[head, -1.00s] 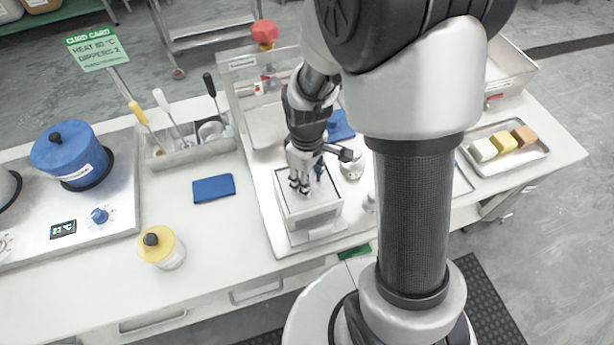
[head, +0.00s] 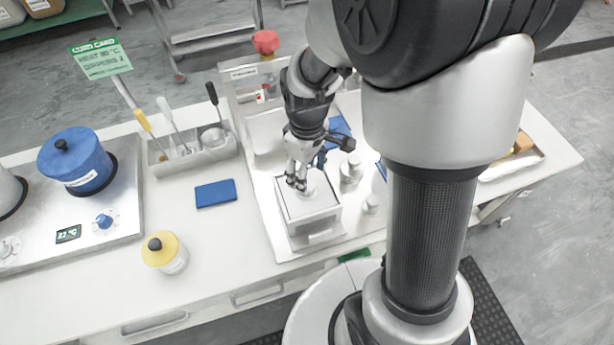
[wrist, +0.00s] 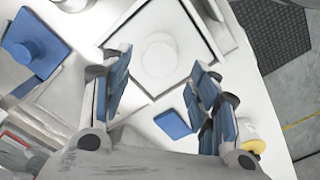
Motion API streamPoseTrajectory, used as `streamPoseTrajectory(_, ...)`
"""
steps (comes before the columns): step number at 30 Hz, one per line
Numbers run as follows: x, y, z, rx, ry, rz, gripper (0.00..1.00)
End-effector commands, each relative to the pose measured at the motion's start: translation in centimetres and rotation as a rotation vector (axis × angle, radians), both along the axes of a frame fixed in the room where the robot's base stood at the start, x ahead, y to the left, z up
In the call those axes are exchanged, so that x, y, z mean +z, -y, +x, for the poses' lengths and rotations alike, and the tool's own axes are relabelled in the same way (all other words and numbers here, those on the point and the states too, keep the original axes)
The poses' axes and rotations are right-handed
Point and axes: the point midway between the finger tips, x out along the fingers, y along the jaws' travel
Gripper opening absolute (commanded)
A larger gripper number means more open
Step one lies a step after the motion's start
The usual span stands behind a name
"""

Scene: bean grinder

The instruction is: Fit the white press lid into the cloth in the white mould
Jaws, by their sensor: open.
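The white mould (head: 314,228) is a square box on the metal tray in the head view. The white press lid (head: 314,203) lies flat at its top. In the wrist view the lid (wrist: 184,70) is a pale square with a round knob, framed by the mould's rim (wrist: 217,48). I cannot make out the cloth, nor how deep the lid sits. My gripper (head: 298,182) is over the back left of the mould, open and empty. In the wrist view my gripper (wrist: 160,92) has its blue-padded fingers spread wide, with the knob between and beyond them.
Small metal weights (head: 350,172) stand right of the mould. A blue cloth pad (head: 215,193) and a yellow-lidded jar (head: 164,253) are to the left. A tool caddy (head: 192,152) and a blue pot (head: 76,162) stand farther left.

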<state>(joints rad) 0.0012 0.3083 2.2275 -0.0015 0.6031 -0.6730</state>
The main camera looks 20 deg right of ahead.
Motion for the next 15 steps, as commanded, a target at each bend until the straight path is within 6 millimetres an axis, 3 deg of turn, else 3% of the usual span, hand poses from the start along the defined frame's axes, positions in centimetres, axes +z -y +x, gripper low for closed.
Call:
streamPoseTrajectory(1, 1.6, 0.0, 0.1, 0.000, 0.004, 0.000, 0.55)
streamPoseTrajectory(4, 3.5, 0.0, 0.1, 0.000, 0.004, 0.000, 0.55)
streamPoseTrajectory(15, 8.0, 0.0, -0.6, -0.039, 0.030, 0.001, 0.55)
